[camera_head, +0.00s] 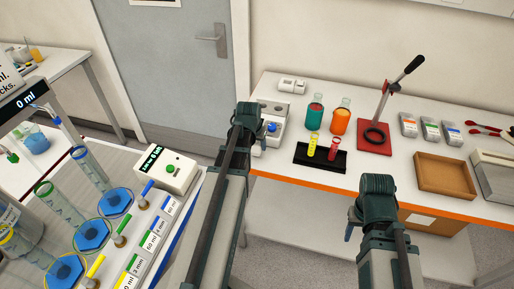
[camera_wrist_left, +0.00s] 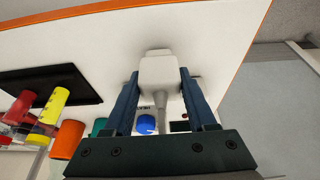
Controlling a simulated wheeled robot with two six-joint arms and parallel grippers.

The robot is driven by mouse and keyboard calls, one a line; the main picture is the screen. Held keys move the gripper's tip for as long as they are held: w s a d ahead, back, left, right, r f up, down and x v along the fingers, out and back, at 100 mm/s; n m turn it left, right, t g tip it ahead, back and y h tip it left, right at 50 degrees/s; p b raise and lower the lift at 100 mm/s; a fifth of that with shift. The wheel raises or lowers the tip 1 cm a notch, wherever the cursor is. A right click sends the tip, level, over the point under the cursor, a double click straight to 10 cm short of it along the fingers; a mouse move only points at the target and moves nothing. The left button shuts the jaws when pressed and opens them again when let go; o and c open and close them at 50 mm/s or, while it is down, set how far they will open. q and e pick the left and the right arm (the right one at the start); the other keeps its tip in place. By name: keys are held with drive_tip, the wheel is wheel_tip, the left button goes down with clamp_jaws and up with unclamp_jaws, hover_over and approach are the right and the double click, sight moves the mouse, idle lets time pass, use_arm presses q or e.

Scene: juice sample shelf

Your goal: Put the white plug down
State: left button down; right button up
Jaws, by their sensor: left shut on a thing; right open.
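The white plug (camera_wrist_left: 158,72) is between the two blue fingers of my left gripper (camera_wrist_left: 158,88) in the left wrist view, with its pale cord running back toward the palm. The gripper is shut on it, over the white table top near the orange front edge. I cannot tell whether the plug touches the table. In the head view my left gripper (camera_head: 250,118) is at the left end of the table, and its wrist hides most of the plug. My right gripper (camera_head: 362,212) is open and appears empty in front of the table, its fingers mostly hidden.
A white device with a blue knob (camera_head: 271,128) stands by my left gripper. A black rack (camera_head: 318,158) with yellow and red tubes is to its right; teal (camera_head: 314,116) and orange (camera_head: 340,122) flasks stand behind. Right are a red press stand (camera_head: 374,140) and a wooden tray (camera_head: 444,176).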

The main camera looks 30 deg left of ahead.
use_arm(q)
drive_tip(key=shift+f, duration=0.15)
drive_tip(key=shift+c, duration=1)
unclamp_jaws()
drive_tip(key=shift+r, duration=0.2)
drive_tip(key=p+v, duration=1.1)
drive_tip(key=v, duration=0.1)
drive_tip(key=shift+s+d, duration=0.1)
drive_tip(key=shift+d, duration=0.05)
